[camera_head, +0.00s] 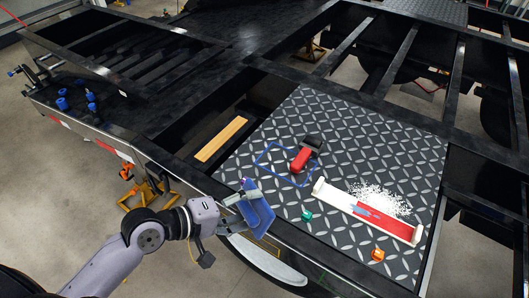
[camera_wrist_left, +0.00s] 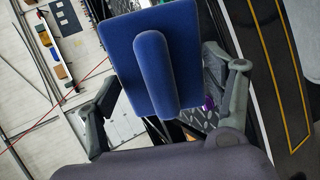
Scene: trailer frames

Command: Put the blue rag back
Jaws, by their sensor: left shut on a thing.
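The blue rag (camera_head: 259,217) is in the grip of my left gripper (camera_head: 243,207), at the front left edge of the patterned metal plate (camera_head: 330,120). It hangs tilted and looks clear of the plate, though I cannot tell for sure. In the left wrist view the rag (camera_wrist_left: 135,50) is a flat blue piece with a raised ridge, and the two fingers of my left gripper (camera_wrist_left: 168,95) stand on either side. A blue outline (camera_head: 262,158) is marked on the plate, behind the rag. My right gripper is not in view.
A red tool with a black head (camera_head: 302,158) lies over the blue outline's right side. A white and red tray (camera_head: 345,199) lies at the right, beside white granules (camera_head: 375,197). A teal block (camera_head: 307,215) and an orange block (camera_head: 378,254) sit nearer the front. Open frame gaps surround the plate.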

